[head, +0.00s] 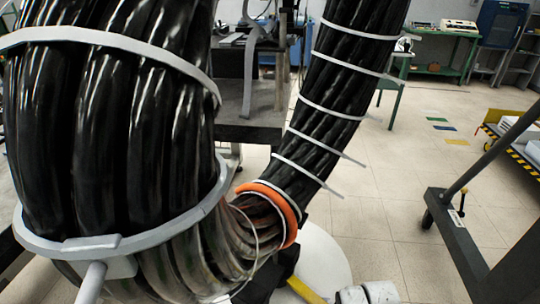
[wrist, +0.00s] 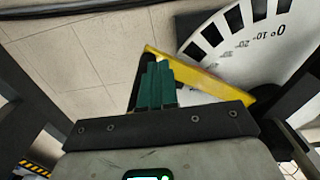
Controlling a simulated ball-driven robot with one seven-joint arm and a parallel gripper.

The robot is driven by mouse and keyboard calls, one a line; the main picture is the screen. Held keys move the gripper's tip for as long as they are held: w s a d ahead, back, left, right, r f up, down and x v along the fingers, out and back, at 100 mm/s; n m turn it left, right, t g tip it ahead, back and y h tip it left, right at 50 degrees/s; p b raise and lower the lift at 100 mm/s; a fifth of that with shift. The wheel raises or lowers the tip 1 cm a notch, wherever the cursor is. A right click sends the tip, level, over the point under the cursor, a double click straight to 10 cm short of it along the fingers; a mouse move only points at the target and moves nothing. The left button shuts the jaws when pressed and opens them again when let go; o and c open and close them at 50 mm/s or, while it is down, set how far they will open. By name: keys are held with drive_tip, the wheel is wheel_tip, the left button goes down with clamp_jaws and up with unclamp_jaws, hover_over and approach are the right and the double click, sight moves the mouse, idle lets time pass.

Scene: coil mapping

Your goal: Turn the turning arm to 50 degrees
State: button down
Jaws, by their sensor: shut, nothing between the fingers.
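In the wrist view my gripper (wrist: 157,78) is at the centre with its teal fingers together and nothing between them. A yellow bar (wrist: 205,80), which looks like part of the turning arm, slants down to the right just beyond the fingers. I cannot tell whether the fingers touch it. A white dial (wrist: 262,55) with black marks and degree numbers around 0 lies behind it at the upper right. The pointer's reading cannot be made out. In the head view a piece of the dial (head: 325,262) and a bit of yellow (head: 304,290) show low centre; my gripper is not seen there.
A dark frame on a castor (head: 458,245) stands at the right. Beyond it is a yellow trolley (head: 492,128) with black striped edges. A green table (head: 440,62) is at the back. Open tiled floor (head: 390,190) lies between. Large banded black tubes block much of the head view.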

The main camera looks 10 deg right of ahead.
drive_tip(key=shift+d, duration=0.2)
drive_tip(key=shift+s+a+r+p, duration=0.1)
drive_tip(key=shift+s+a+p, duration=0.25)
drive_tip(key=shift+a+p, duration=0.15)
drive_tip(key=shift+s+a+p, duration=0.3)
drive_tip(key=shift+a+p, duration=0.1)
drive_tip(key=shift+a, duration=0.15)
wheel_tip(320, 180, up, 12)
drive_tip(key=p, duration=1.1)
drive_tip(key=shift+p, duration=0.3)
